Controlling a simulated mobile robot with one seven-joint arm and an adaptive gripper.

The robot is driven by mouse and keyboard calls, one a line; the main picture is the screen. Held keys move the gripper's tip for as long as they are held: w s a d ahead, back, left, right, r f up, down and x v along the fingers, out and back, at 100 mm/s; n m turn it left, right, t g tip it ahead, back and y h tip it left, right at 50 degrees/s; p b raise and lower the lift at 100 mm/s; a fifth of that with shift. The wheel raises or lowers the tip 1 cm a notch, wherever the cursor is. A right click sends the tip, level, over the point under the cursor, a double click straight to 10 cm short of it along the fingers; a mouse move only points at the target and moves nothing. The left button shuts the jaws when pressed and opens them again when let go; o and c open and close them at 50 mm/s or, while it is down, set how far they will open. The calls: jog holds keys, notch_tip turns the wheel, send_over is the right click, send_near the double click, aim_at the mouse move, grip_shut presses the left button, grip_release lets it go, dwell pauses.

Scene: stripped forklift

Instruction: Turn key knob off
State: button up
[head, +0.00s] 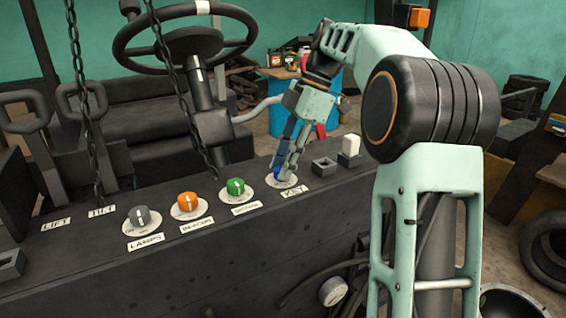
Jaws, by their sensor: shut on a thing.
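The key knob (278,174) is blue and sits on a white round dial plate (292,184) on the dark panel, above the label KEY (295,192). My gripper (284,172) reaches down onto it from above. Its fingers are shut on the knob, one on either side, and hide much of it. Which way the knob points cannot be told.
To the left on the panel (170,270) are a green knob (235,187), an orange knob (187,201) and a grey lamps knob (139,216). A square socket (324,166) and a white rocker switch (350,146) stand close on the right. Chains (86,110) hang at the left before the steering wheel (170,42).

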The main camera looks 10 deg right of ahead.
jog(key=o, duration=1.2)
jog(key=shift+c, duration=0.2)
jog(key=v, duration=0.7)
jog(key=shift+r, duration=0.25)
